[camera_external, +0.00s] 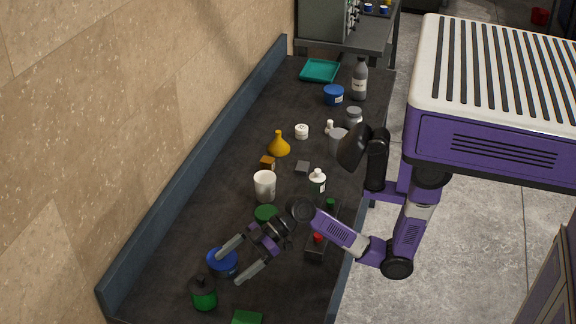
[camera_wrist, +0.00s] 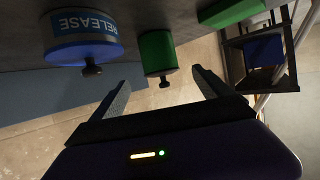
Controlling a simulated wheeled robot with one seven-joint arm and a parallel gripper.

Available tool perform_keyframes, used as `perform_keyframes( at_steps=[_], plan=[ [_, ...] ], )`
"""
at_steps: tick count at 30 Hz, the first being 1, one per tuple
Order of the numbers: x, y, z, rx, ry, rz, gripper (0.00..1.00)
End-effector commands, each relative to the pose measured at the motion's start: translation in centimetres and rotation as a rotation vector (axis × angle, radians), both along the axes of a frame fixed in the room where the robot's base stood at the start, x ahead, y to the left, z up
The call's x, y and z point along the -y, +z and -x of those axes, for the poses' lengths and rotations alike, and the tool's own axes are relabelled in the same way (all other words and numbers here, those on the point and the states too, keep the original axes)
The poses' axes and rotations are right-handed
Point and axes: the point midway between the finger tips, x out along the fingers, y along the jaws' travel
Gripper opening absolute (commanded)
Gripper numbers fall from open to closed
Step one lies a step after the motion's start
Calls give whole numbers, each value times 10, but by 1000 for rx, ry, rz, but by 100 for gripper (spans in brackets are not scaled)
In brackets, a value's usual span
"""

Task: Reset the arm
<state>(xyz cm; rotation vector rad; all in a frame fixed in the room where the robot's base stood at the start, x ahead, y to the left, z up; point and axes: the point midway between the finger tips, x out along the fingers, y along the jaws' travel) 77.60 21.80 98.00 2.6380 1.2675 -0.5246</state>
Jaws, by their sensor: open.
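My gripper (camera_external: 239,262) is open and empty, held over the near end of the dark bench (camera_external: 225,190). Its two fingers also show spread apart in the wrist view (camera_wrist: 162,84). The blue container (camera_external: 220,265) is close to the fingertips, and one finger partly hides it in the external view. In the wrist view the blue container (camera_wrist: 80,42) is labelled RELEASE and has a dark knob. A green container (camera_external: 204,298) with a dark top stands nearby; in the wrist view the green container (camera_wrist: 157,52) appears beyond the fingers. I cannot tell their exact gap from the gripper.
A green block (camera_external: 247,318) lies at the near edge. A red-buttoned box (camera_external: 316,247) sits beneath my arm. A white cup (camera_external: 265,187), orange flask (camera_external: 279,146), white-capped bottle (camera_external: 317,184) and teal tray (camera_external: 320,71) stand farther back. A wall borders the left.

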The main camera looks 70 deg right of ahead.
Motion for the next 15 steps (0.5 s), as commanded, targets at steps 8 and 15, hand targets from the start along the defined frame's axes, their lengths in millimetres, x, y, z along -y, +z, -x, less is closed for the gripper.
perform_keyframes(
  at_steps=[8, 15],
  plan=[
    [10, 5, 8, 1, -1, 1, 89],
    [9, 5, 7, 1, -1, 1, 89]
  ],
)
